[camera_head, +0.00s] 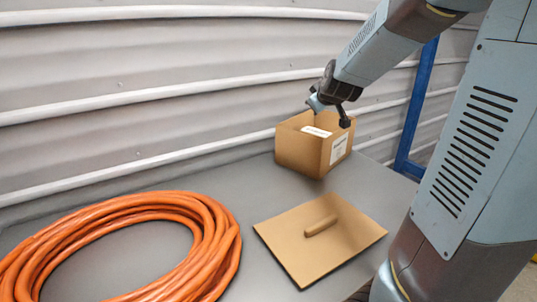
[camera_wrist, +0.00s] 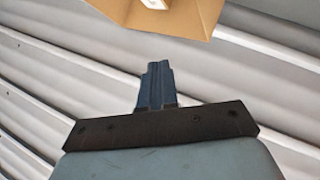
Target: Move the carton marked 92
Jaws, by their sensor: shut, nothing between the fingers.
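An open brown carton (camera_head: 298,153) stands at the back of the grey table against the wall. A white label (camera_head: 340,149) is on its right-hand face, but the number is too small to read. Something white (camera_head: 316,131) shows inside it. My gripper (camera_head: 315,104) is over the carton's upper rim in the head view; I cannot tell if it touches. In the wrist view the shut, empty fingers (camera_wrist: 156,82) point toward the carton (camera_wrist: 188,22), which is cut off by the top edge with a bit of white inside.
A flat brown lid (camera_head: 285,235) with a raised handle (camera_head: 320,226) lies on the table (camera_head: 225,184) in front of the carton. A coiled orange hose (camera_head: 222,240) fills the left front. A blue post (camera_head: 417,105) stands behind right. Table left of the carton is bare.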

